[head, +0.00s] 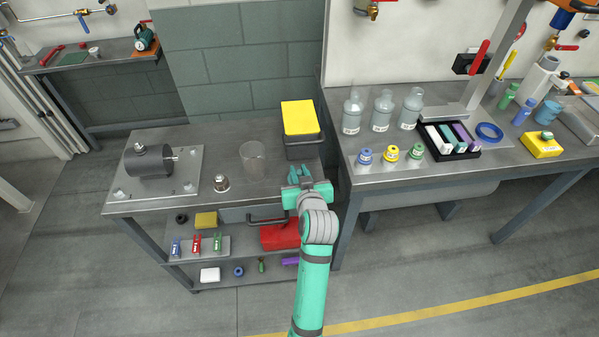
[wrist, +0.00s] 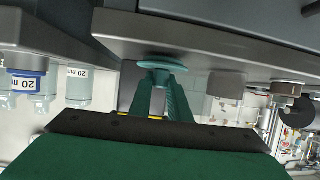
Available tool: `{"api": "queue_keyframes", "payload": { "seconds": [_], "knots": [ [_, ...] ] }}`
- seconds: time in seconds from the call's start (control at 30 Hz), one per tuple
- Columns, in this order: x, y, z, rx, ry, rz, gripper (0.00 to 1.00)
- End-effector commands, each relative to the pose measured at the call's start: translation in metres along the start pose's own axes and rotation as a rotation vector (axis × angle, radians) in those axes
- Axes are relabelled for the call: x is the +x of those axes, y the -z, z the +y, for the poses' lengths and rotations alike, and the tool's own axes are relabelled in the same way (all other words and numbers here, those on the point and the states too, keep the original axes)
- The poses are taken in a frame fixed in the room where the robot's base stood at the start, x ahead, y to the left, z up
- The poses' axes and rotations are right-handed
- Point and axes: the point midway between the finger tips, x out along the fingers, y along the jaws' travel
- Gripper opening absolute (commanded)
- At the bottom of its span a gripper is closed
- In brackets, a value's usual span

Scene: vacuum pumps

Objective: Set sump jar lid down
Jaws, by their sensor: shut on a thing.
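The sump jar lid (wrist: 162,66) is a round teal disc with a knob, seen in the wrist view at the fingertips. My gripper (wrist: 160,88) is shut on its knob. In the head view my gripper (head: 299,175) is at the right front part of the left bench (head: 215,201), to the right of a clear open jar (head: 253,158). The lid is hard to tell from my teal fingers there. The wrist picture is upside down, and I cannot tell whether the lid touches the bench top.
A dark bin with a yellow top (head: 299,119) stands behind my gripper. A pump on a plate (head: 150,161) and a small metal fitting (head: 221,183) stand to the left. The right bench (head: 460,176) holds bottles (head: 382,112) and a black tray (head: 449,155).

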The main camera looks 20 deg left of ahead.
Motion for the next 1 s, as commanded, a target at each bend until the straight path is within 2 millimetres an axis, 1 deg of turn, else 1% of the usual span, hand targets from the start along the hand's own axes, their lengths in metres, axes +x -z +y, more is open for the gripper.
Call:
{"api": "queue_keyframes", "payload": {
  "seconds": [0.33,0.37,0.4,0.43,0.47,0.87,0.9,0.93,1.0],
  "knots": [
    [0.0015,-0.0041,0.0013,0.001,-0.002,0.0,0.0],
    [0.0015,-0.0041,0.0014,0.001,-0.002,0.0,0.19],
    [0.0015,-0.0039,0.0015,0.001,-0.003,0.0,0.28],
    [0.0014,-0.0039,0.0012,0.001,-0.002,0.0,0.36],
    [0.0014,-0.0039,0.0012,0.001,-0.002,0.0,0.38],
    [0.0005,-0.0044,0.0048,0.003,-0.007,0.0,0.38],
    [0.0005,-0.0044,0.0048,0.003,-0.007,0.0,0.29],
    [0.0006,-0.0044,0.0047,0.003,-0.007,0.0,0.23],
    [0.0007,-0.0043,0.004,0.003,-0.006,0.0,0.23]
  ]
}}
